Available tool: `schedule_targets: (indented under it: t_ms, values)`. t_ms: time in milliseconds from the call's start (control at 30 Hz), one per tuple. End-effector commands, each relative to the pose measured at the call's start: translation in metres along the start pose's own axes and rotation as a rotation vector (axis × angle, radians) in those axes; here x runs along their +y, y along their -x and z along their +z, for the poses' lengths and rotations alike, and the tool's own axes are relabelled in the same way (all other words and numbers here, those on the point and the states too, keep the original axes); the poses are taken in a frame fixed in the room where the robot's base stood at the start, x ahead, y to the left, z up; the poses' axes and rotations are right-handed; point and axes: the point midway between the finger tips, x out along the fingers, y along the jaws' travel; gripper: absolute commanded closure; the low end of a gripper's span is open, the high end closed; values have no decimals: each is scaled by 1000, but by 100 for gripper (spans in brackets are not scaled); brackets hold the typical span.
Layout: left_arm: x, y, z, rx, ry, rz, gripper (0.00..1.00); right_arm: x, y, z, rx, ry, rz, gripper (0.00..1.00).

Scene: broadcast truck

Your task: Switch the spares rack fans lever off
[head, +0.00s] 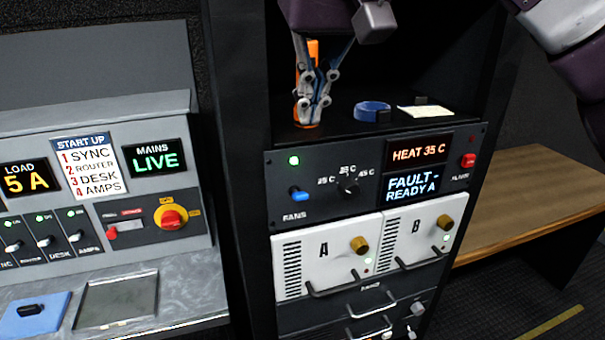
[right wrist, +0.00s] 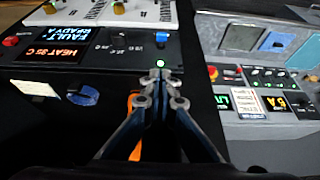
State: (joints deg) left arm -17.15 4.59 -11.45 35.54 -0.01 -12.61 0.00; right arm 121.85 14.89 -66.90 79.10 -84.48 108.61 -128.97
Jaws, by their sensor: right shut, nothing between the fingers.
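The spares rack fans lever (head: 298,194) is a small blue-tipped lever above the word FANS, at the left of the rack's black panel (head: 324,208). A lit green lamp (head: 294,160) sits above it. In the right wrist view the lever (right wrist: 161,36) is just beyond the fingertips. My right gripper (head: 309,120) is shut and empty, above the panel's top left edge. It also shows in the right wrist view (right wrist: 161,74), its tips near the green lamp. It appears apart from the lever. My left gripper is not in view.
On the shelf above the panel are a blue roll (head: 372,111), a yellowish note (head: 426,112) and an orange item (head: 314,50) partly behind my gripper. The panel also has a rotary knob (head: 348,187) and a red control (head: 468,160). White modules A and B (head: 320,262) sit below.

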Motion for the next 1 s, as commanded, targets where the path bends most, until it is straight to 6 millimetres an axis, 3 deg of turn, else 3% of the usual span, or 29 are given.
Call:
schedule_targets:
  t_ms: [267, 633, 1000]
  values:
    - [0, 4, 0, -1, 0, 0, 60, 0, -26, 1, -5, 1, -1, 100]
    - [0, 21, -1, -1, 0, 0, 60, -1, -104, 1, -4, 1, -3, 100]
    - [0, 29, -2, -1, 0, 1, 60, -1, -127, 28, 0, 1, -3, 100]
